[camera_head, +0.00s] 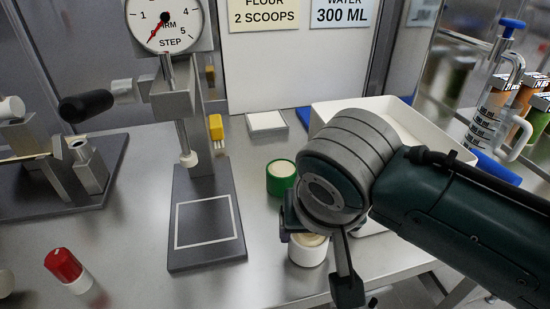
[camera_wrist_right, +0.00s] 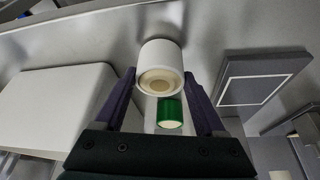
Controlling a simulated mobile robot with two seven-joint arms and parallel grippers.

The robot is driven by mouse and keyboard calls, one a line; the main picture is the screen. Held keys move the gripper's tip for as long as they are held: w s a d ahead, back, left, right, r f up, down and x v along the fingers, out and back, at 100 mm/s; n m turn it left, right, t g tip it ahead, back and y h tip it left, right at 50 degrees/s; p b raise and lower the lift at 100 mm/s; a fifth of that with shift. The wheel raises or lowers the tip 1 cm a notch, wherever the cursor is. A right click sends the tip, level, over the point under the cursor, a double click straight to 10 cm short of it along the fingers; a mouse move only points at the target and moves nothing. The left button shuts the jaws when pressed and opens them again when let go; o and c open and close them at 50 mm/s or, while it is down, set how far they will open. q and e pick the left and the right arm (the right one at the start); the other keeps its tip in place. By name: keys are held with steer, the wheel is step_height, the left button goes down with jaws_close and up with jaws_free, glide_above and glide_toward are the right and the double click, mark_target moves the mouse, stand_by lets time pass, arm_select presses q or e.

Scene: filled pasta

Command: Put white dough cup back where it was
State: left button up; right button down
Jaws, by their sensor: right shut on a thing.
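The white dough cup (camera_head: 307,254) is in my right gripper (camera_head: 314,252), near the front of the steel counter in the head view. In the right wrist view the white cup (camera_wrist_right: 160,54) sits between the two fingers of the right gripper (camera_wrist_right: 160,78), with its pale, cream-coloured inside facing the camera. The gripper is shut on its sides. I cannot tell whether its base touches the counter. A green cup (camera_head: 281,184) with a pale top stands just behind it, and it also shows in the wrist view (camera_wrist_right: 170,112). My left gripper is not in view.
A press with a dial (camera_head: 168,20) and dark base plate (camera_head: 208,250) stands left of the cup. A white tray (camera_head: 326,110) is behind my right arm. A pump jug (camera_head: 490,105) stands back right.

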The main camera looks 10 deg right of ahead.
steer(key=shift+f, duration=0.1)
jaws_free()
steer(key=d+p+v, duration=0.1)
steer(key=p+v, duration=0.3)
steer(key=v, duration=0.7)
steer(key=s+d+n+g+y, duration=0.1)
steer(key=s+d+n, duration=0.3)
steer(key=s, duration=1.1)
steer(key=d, duration=0.2)
steer(key=shift+s+d, duration=0.35)
steer(key=shift+d, duration=0.05)
steer(key=shift+f, duration=0.1)
